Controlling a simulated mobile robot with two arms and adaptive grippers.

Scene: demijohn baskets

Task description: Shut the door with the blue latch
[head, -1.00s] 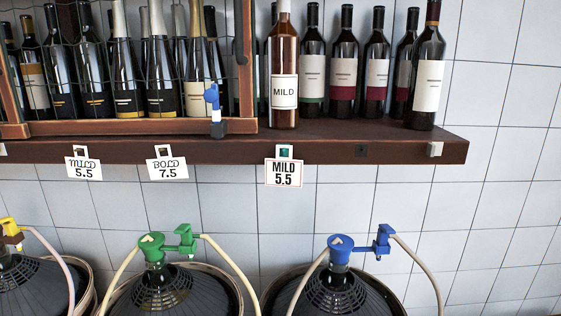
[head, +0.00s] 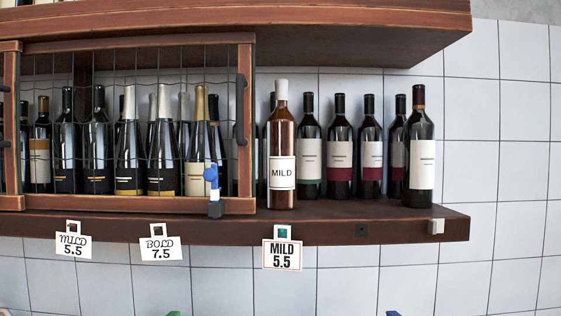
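A wood-framed wire mesh door (head: 130,206) stands in front of the left part of the bottle shelf. A blue latch (head: 211,180) sits at the door's lower right corner, on a dark block at the shelf's front edge. The latch's blue part is upright. Dark handle-like pieces (head: 241,95) show on the door's right upright. The right part of the shelf is uncovered. Whether the door slides or swings, I cannot tell.
A MILD bottle (head: 282,150) stands just right of the door, with several dark wine bottles (head: 420,150) further right. Price tags (head: 282,254) hang from the lower shelf (head: 400,222). An upper shelf (head: 360,35) juts out above. The tiled wall at right is clear.

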